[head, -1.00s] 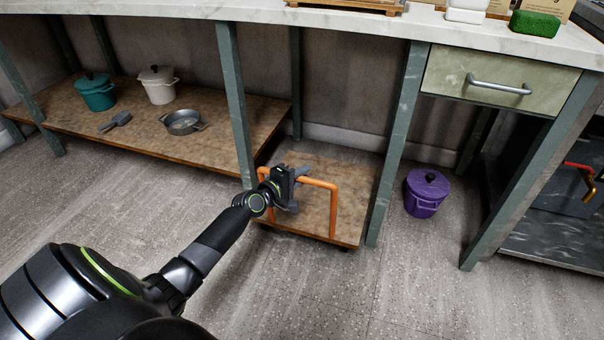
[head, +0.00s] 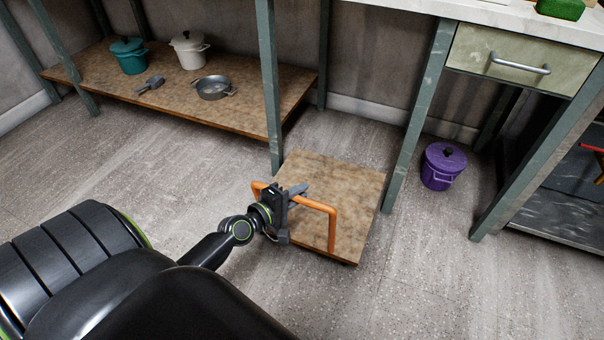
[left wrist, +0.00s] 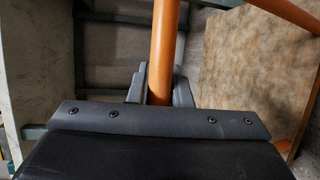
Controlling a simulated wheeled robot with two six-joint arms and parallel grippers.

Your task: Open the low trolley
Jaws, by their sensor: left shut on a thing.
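The low trolley (head: 345,190) is a flat brown board close to the floor with an orange tube handle (head: 333,232) standing up along its front edge. It sits partly out from under the counter, between two green-grey legs. My left gripper (head: 284,203) is shut on the top bar of the orange handle, left of its middle. In the left wrist view the orange handle (left wrist: 165,45) runs between the fingers, and the trolley board (left wrist: 255,80) shows to the right. The board is empty. My right gripper is not in the head view.
A purple pot (head: 442,167) stands on the floor right of the trolley, beyond a counter leg (head: 420,120). A low shelf (head: 190,105) at the left holds a teal pot (head: 129,57), a white pot (head: 189,52) and a pan (head: 214,88). Floor in front is clear.

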